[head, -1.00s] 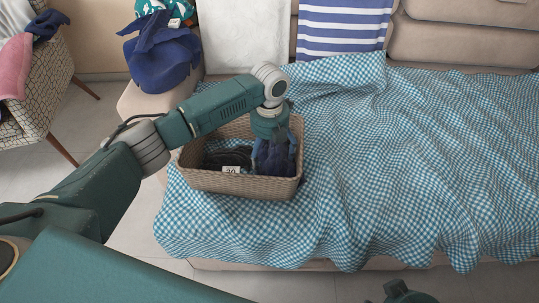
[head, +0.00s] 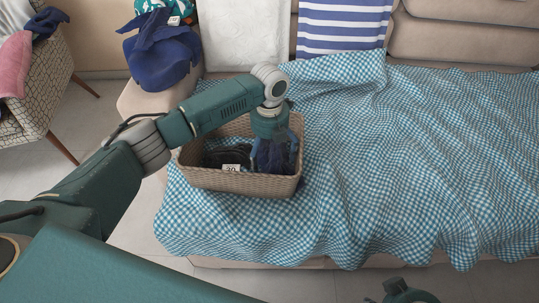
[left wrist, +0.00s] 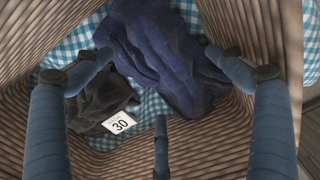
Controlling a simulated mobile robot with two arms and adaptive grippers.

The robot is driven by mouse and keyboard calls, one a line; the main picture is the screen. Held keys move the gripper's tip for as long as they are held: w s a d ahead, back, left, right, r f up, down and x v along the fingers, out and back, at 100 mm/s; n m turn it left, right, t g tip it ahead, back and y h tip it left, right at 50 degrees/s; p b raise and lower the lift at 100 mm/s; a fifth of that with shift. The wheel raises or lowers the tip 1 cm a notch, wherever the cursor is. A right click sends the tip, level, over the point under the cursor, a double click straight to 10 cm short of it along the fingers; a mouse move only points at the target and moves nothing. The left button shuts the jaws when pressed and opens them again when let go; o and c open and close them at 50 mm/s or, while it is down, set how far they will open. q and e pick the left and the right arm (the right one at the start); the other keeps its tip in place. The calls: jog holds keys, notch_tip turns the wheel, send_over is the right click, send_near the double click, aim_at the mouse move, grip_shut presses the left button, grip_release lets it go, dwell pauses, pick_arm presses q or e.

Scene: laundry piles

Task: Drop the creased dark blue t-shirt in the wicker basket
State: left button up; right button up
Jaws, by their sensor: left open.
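The creased dark blue t-shirt (left wrist: 165,60) lies bunched inside the wicker basket (head: 235,182), in its right part in the head view. My left gripper (head: 271,158) reaches down into the basket over the shirt. In the left wrist view its fingers (left wrist: 158,88) are spread wide, with the shirt beyond them and not pinched. A black garment with a white "30" tag (left wrist: 120,122) lies beside the shirt in the basket. My right gripper's fingers do not show.
The basket stands on a sofa covered with a blue-white checked cloth (head: 400,170). A blue garment pile (head: 162,58) lies behind it at the left. A patterned chair (head: 40,95) with clothes stands at far left. The cloth right of the basket is clear.

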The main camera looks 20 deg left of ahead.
pick_arm(q)
notch_tip(320, 180, up, 6)
jog(key=shift+f+p, duration=0.2)
jog(key=shift+p, duration=0.6)
notch_tip(320, 180, up, 7)
jog(key=p, duration=0.1)
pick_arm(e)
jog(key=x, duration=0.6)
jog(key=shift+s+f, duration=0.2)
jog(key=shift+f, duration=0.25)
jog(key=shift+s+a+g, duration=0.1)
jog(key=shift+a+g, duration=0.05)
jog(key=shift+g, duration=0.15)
